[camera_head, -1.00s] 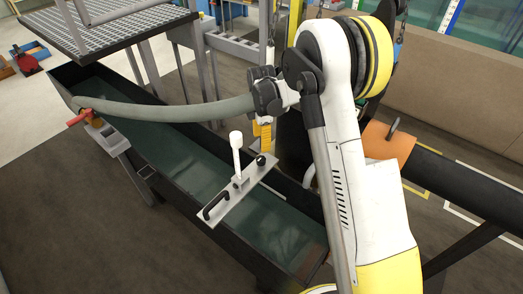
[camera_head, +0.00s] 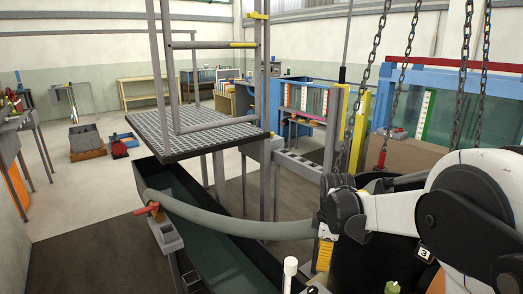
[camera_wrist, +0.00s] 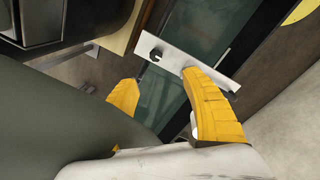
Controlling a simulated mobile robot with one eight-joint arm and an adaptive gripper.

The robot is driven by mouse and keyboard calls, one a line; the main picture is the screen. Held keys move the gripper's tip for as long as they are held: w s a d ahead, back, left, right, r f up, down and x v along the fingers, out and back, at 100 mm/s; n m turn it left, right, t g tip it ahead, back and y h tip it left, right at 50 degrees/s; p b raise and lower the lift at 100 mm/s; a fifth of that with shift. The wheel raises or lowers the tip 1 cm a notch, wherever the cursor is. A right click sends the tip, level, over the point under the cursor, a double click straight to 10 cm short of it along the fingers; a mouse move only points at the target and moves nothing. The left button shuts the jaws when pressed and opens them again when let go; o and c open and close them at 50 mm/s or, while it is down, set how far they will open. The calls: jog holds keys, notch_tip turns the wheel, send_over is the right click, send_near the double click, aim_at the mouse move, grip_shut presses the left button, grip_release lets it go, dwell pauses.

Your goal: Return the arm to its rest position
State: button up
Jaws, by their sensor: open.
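My white arm (camera_head: 395,212) reaches in from the right of the head view, its dark wrist joint near the middle. My gripper (camera_head: 324,257) hangs below the joint, with a yellow finger showing. In the wrist view both yellow fingers of my gripper (camera_wrist: 158,80) are spread apart, with nothing seen between them. A pale metal plate (camera_wrist: 175,60) on the dark trough shows beyond the fingers. The white-topped lever (camera_head: 290,267) stands at the bottom edge of the head view, close to the gripper's left.
A thick grey-green hose (camera_head: 235,225) runs from the red-handled valve (camera_head: 147,208) toward my wrist; its far end is hidden. A grated platform (camera_head: 200,130) stands over the long dark trough (camera_head: 215,258). Chains (camera_head: 465,75) hang at the right. Open floor (camera_head: 75,195) lies left.

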jog(key=s+r+m+t, duration=0.3)
jog(key=s+r+m, duration=0.3)
jog(key=s+r, duration=0.5)
jog(key=s+f+m+t, duration=0.1)
jog(key=s+m+t, duration=0.1)
jog(key=s+m, duration=0.6)
jog(key=s, duration=0.6)
jog(key=shift+s+m+t, duration=0.25)
jog(key=shift+m+t, duration=0.15)
jog(key=shift+a, duration=0.1)
